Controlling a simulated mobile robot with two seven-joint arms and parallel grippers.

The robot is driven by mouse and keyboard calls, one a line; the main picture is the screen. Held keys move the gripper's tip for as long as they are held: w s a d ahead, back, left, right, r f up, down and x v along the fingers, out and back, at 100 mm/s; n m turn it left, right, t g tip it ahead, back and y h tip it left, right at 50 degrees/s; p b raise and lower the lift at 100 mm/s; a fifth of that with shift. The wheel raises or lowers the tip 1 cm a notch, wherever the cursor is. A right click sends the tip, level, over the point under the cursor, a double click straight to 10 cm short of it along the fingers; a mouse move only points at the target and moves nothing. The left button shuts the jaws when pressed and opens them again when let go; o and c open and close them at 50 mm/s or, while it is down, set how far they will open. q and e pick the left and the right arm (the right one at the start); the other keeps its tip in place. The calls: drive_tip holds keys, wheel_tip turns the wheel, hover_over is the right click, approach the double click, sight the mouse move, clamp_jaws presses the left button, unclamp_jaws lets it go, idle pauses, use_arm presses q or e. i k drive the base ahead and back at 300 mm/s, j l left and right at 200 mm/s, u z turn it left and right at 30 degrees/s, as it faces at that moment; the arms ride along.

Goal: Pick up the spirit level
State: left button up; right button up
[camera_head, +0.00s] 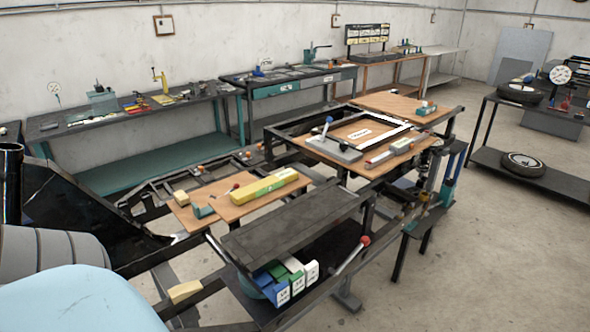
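A long yellow bar (264,186) with a small green mark, which looks like the spirit level, lies on a brown board (228,207) in the middle of the view. It lies at a slant, its right end farther back. A small red-tipped tool (231,189) lies beside its left end. No gripper can be made out and nothing touches the bar. Parts at the left edge may be my own body.
A dark tray-like shelf (297,222) stands in front of the board, with green, blue and white boxes (290,280) below. A red-knobbed lever (350,256) rises beside them. A second board (376,133) carries a grey block (333,148). Open floor (460,270) lies right.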

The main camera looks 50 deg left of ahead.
sight(266, 185)
drive_tip(key=i, duration=1.65)
drive_tip(key=i+u, duration=0.15)
drive_tip(key=i, duration=0.3)
drive_tip(key=i+l+u, duration=0.1)
drive_tip(key=i, duration=0.4)
drive_tip(key=i+l+u, duration=0.15)
drive_tip(key=i, duration=0.3)
drive_tip(key=u, duration=1.8)
